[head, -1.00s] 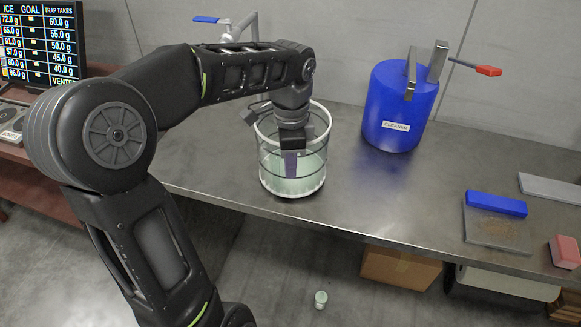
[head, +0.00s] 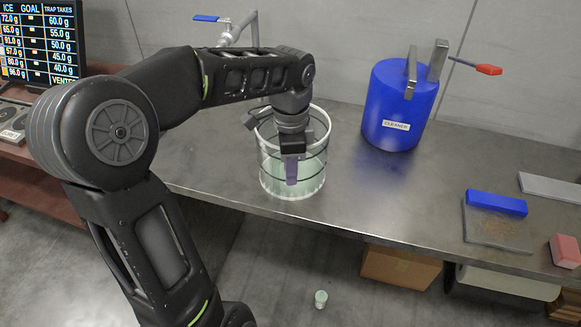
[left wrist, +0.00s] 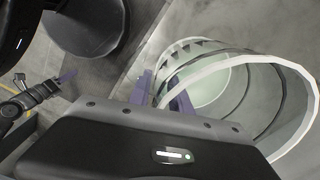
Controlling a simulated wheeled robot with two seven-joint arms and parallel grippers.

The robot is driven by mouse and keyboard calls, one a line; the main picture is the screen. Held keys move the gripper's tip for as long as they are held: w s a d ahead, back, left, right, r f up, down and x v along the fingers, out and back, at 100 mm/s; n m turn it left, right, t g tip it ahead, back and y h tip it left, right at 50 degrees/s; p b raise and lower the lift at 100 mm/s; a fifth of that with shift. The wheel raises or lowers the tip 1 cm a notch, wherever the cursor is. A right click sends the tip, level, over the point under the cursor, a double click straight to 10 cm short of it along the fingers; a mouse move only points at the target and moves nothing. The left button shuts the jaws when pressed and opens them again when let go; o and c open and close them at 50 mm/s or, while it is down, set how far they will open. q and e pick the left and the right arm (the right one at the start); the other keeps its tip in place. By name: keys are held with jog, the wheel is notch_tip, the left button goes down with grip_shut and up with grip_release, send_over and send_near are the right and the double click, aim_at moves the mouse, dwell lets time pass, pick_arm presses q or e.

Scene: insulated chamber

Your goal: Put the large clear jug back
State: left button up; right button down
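The large clear jug (head: 316,180), an open cylinder with dark bands and a pale green tint low down, stands upright on the steel bench (head: 350,205) near its front edge. It also shows in the left wrist view (left wrist: 283,70), its wide rim towards the camera. My left gripper (head: 291,170) points down at the jug's near side. In the left wrist view its two purple fingers (left wrist: 163,96) stand apart at the jug's wall, which seems to pass between them. My right gripper (left wrist: 62,80) shows small at the left of that view; its opening is unclear.
A blue cleaner container (head: 385,115) stands to the right of the jug, with clear bench between. A blue block (head: 497,203) and a pink block (head: 564,251) lie farther right. A tap (head: 240,28) is behind. A small pale object (head: 321,299) is on the floor.

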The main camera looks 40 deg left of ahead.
pick_arm(q)
notch_tip(320, 180, up, 7)
jog(key=shift+f, duration=0.15)
notch_tip(320, 180, up, 5)
jog(key=p, duration=0.3)
jog(key=shift+r+p, duration=0.35)
jog(key=shift+p, duration=0.25)
